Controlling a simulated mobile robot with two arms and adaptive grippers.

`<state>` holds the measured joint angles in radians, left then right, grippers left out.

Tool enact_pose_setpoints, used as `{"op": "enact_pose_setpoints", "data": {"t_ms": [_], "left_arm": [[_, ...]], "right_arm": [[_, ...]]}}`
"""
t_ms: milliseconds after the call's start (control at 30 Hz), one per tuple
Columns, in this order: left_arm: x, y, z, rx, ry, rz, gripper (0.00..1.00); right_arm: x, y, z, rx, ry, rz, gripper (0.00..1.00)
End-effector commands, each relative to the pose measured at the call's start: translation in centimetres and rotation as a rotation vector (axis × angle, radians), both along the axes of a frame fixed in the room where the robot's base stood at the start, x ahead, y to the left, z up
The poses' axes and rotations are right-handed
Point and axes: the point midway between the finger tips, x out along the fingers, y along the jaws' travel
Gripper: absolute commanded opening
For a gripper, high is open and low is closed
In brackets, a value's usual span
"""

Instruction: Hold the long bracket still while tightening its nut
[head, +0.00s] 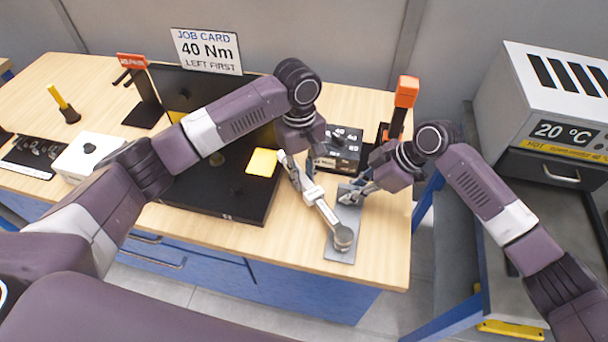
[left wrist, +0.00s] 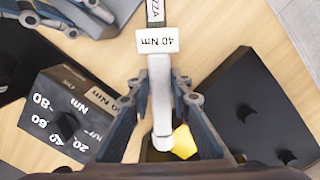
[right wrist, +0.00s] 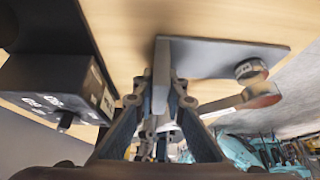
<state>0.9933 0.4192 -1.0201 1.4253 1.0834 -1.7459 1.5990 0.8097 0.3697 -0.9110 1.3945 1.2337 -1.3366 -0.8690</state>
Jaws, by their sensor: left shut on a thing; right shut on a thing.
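The long bracket (head: 336,250) is a grey plate with an upright flange, lying at the table's front right. My right gripper (head: 352,192) is shut on the flange (right wrist: 162,75), seen upright between its fingers (right wrist: 160,105). My left gripper (head: 300,178) is shut on the torque wrench (head: 325,212). In the left wrist view the wrench handle (left wrist: 159,85) lies between the fingers (left wrist: 155,100), with a "40 Nm" label.
A black dial box (head: 340,148) marked in Nm stands behind the grippers. A dark tray (head: 200,195) with a yellow piece (head: 262,162) lies left. The job card (head: 207,51) reads 40 Nm, left first. A heater marked 20 °C (head: 562,105) stands right.

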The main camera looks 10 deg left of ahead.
Motion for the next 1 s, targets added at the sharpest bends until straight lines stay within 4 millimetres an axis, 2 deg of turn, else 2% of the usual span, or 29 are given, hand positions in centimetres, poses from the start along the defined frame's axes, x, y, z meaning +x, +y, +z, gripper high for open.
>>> {"op": "enact_pose_setpoints", "data": {"t_ms": [467,1000], "left_arm": [[-0.2,0.3,0.3,0.0,-0.003,0.027,0.0],[-0.2,0.2,2.7,-0.004,-0.003,0.025,0.0]], "right_arm": [[0.0,0.1,0.1,0.003,0.0,0.0,0.0],[0.0,0.1,0.1,0.002,-0.001,-0.001,0.0]]}}
